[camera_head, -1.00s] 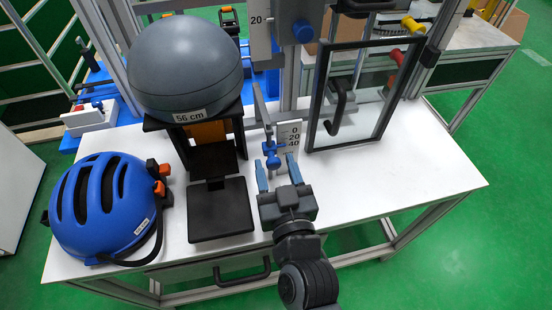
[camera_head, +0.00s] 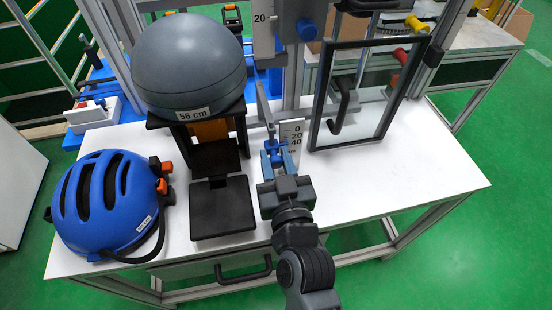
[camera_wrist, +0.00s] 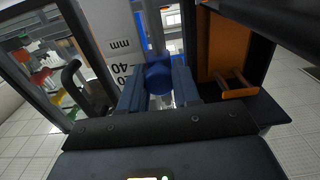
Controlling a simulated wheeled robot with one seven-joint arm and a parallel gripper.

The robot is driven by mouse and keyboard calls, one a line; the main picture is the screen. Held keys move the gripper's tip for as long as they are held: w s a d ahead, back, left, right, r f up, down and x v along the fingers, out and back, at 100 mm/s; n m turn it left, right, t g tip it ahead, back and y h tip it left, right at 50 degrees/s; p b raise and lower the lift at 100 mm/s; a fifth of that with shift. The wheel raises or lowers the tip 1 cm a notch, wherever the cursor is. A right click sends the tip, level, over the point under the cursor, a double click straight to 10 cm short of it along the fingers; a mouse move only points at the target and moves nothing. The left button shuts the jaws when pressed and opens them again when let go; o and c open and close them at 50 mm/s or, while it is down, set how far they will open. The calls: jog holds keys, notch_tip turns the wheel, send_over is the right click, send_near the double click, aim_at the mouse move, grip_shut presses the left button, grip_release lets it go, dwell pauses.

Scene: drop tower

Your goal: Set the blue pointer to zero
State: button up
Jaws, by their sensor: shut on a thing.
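The blue pointer (camera_wrist: 159,75) sits beside a white scale plate. The pointer's exact reading cannot be told.
A grey dome (camera_head: 188,62) marked 56 cm rests on a black stand left of the scale. A blue helmet (camera_head: 105,205) lies at the table's left. A framed clear door (camera_head: 365,95) with a black handle stands to the right. The table's right front (camera_head: 400,195) is clear.

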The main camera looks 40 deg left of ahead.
grip_shut()
jog(key=shift+r+p, duration=1.55)
jog(key=shift+r, duration=0.35)
jog(key=o, duration=0.9)
grip_release()
jog(key=shift+o, duration=0.2)
jog(key=shift+s+d, duration=0.1)
jog(key=shift+s+d+f, duration=0.1)
jog(key=shift+s+d, duration=0.1)
jog(key=shift+d, duration=0.05)
jog(key=b, duration=0.2)
send_near(276, 160)
jog(key=a+r, duration=0.1)
jog(key=w+a+r, duration=0.1)
jog(key=shift+w+r, duration=0.3)
jog(key=shift+r, duration=0.05)
